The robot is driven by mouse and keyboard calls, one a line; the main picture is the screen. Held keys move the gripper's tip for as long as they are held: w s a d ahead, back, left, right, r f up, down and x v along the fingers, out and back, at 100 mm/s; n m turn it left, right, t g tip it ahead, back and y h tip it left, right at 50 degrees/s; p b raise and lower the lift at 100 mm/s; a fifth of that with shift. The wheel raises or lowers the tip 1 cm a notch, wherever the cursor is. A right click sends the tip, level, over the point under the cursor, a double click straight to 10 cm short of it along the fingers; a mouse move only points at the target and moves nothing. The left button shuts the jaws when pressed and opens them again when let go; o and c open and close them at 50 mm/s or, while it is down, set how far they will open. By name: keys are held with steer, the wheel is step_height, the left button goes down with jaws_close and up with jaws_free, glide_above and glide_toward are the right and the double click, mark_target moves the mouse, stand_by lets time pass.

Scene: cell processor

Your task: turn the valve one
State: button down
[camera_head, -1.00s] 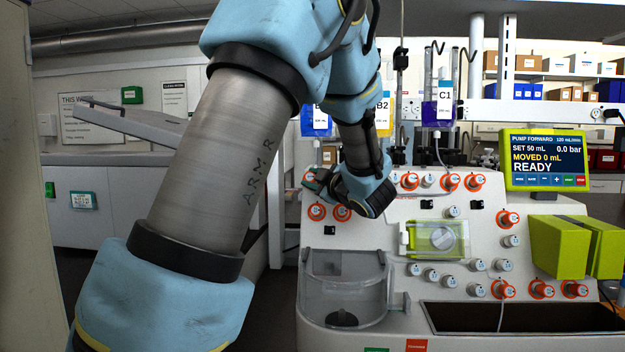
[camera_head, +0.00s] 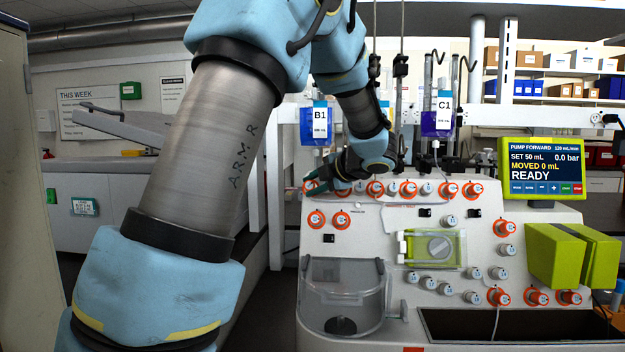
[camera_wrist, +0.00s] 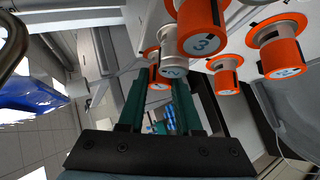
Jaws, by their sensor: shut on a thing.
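Valve one (camera_wrist: 154,76) is an orange-ringed knob with a "1" on its face. In the wrist view it lies between the tips of my gripper's (camera_wrist: 160,88) two green fingers, which are shut on it. White valve 2 (camera_wrist: 172,68) is close beside it and partly overlaps it in this view. Orange valve 3 (camera_wrist: 203,40) is nearer the camera. In the head view, valve one (camera_head: 309,186) is the leftmost knob of the machine's top row. My gripper (camera_head: 316,187) reaches it from the right, and my wrist hides some of the knobs alongside.
More orange valves (camera_head: 316,219) sit just below on the panel. Bags B1 (camera_head: 316,128) and C1 (camera_head: 437,122) hang above the top row. A screen (camera_head: 543,168) reads READY. A clear chamber (camera_head: 342,295) is at lower left.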

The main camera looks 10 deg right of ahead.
steer(key=shift+n+g+h+p, duration=0.3)
steer(key=shift+n+g+p, duration=0.1)
steer(key=shift+n+p, duration=0.2)
steer(key=c, duration=0.6)
jaws_free()
steer(key=b+v, duration=0.2)
steer(key=v, duration=0.8)
steer(key=shift+s+r, duration=0.25)
steer(key=shift+r, duration=0.05)
steer(key=shift+d, duration=0.15)
